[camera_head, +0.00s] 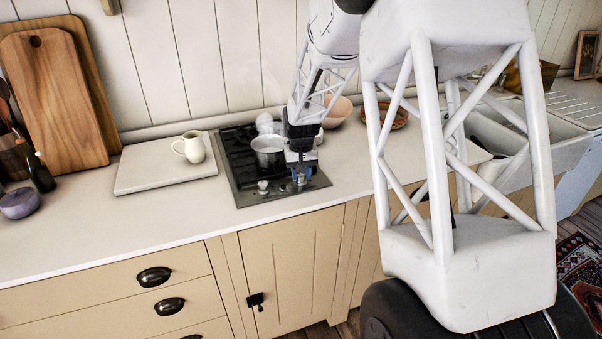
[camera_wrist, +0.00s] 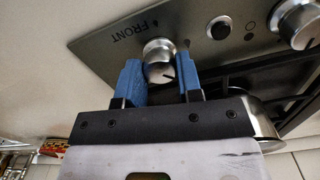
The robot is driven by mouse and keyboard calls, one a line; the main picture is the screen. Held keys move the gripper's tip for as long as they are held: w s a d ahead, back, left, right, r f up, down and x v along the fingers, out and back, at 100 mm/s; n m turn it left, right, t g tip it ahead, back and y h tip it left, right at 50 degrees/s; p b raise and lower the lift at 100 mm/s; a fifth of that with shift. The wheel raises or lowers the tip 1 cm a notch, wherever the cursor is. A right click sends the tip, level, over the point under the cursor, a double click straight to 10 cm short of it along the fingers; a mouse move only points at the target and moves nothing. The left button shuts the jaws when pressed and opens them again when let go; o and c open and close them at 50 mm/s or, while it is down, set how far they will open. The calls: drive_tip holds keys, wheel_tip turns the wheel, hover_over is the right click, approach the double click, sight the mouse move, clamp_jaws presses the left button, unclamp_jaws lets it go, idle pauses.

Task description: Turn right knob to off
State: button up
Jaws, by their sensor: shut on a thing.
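The right knob is a silver, round knob on the front strip of the dark stove panel. In the wrist view the knob (camera_wrist: 159,62) sits between the blue fingers of my gripper (camera_wrist: 161,72), beside the FRONT lettering. A dark mark shows on its face. My gripper is shut on it, one finger on each side. In the head view my gripper (camera_head: 300,173) reaches down to the stove's right front corner and mostly hides this knob. The left knob (camera_head: 262,186) stands free; it also shows at the wrist view's upper right (camera_wrist: 297,22).
A metal pot (camera_head: 268,158) stands on the stove (camera_head: 240,180) close to my gripper's left. A cream jug (camera_head: 194,146) stands on a white board (camera_head: 150,178) further left. A pink bowl (camera_head: 338,112) is behind my gripper. The counter front is clear.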

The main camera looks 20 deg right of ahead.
drive_tip(key=m, duration=0.4)
drive_tip(key=shift+m, duration=2.2)
drive_tip(key=o, duration=0.9)
drive_tip(key=shift+r, duration=3.9)
